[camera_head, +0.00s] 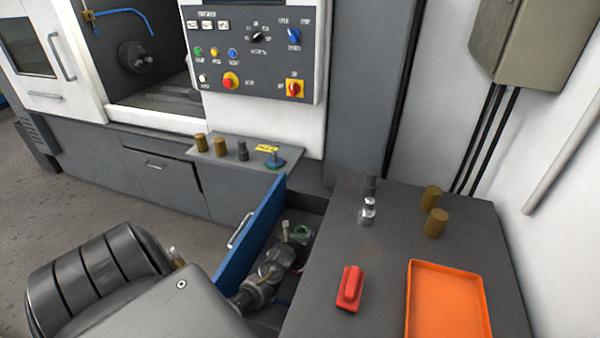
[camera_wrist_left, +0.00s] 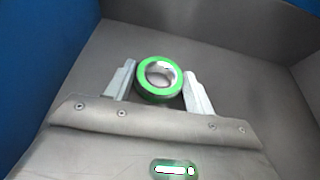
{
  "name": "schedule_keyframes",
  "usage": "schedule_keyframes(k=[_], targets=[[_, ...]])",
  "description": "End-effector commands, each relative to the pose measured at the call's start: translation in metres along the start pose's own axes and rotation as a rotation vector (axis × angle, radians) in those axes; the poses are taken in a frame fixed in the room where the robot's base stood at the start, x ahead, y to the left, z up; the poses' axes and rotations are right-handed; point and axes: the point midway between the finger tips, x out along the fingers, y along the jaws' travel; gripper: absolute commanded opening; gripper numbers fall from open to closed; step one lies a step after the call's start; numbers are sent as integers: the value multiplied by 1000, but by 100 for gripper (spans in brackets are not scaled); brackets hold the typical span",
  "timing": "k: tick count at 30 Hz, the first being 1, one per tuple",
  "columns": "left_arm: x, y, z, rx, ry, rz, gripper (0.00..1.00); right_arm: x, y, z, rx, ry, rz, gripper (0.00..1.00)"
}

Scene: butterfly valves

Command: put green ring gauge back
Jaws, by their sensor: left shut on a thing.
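The green ring gauge (camera_wrist_left: 159,80) has a bright green rim and a metal bore. It sits between the two fingers of my left gripper (camera_wrist_left: 160,86), which is shut on it. In the head view, the ring gauge (camera_head: 302,232) shows small at the tip of my left gripper (camera_head: 298,236), inside the open drawer (camera_head: 312,213) with a blue front. The drawer's grey floor lies beneath the ring in the wrist view. I cannot tell whether the ring touches it. My arm hides part of the drawer. My right gripper is not in view.
The blue drawer front (camera_head: 250,235) stands left of my left gripper. The grey bench (camera_head: 390,275) at right holds a red object (camera_head: 349,288), an orange tray (camera_head: 447,300), a silver piece (camera_head: 367,212) and brown cylinders (camera_head: 435,223). A ledge (camera_head: 228,163) behind holds several small parts.

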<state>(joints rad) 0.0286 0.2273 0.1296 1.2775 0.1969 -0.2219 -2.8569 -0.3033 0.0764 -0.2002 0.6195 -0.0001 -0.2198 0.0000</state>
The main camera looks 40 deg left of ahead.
Motion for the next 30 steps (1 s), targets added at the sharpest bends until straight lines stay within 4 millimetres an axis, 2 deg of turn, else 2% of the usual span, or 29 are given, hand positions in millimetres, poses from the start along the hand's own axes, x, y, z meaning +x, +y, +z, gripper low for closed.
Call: schedule_keyframes(k=[12, 13, 17, 26, 30], targets=[[3, 0, -4, 0, -4, 0, 17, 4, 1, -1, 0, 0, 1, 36], [2, 0, -4, 0, -1, 0, 58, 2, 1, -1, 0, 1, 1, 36], [2, 0, -4, 0, -1, 0, 75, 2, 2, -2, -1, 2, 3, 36], [1, 0, -2, -1, -1, 0, 76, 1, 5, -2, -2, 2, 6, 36], [-8, 0, 3, 1, 0, 0, 76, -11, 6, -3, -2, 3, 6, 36]])
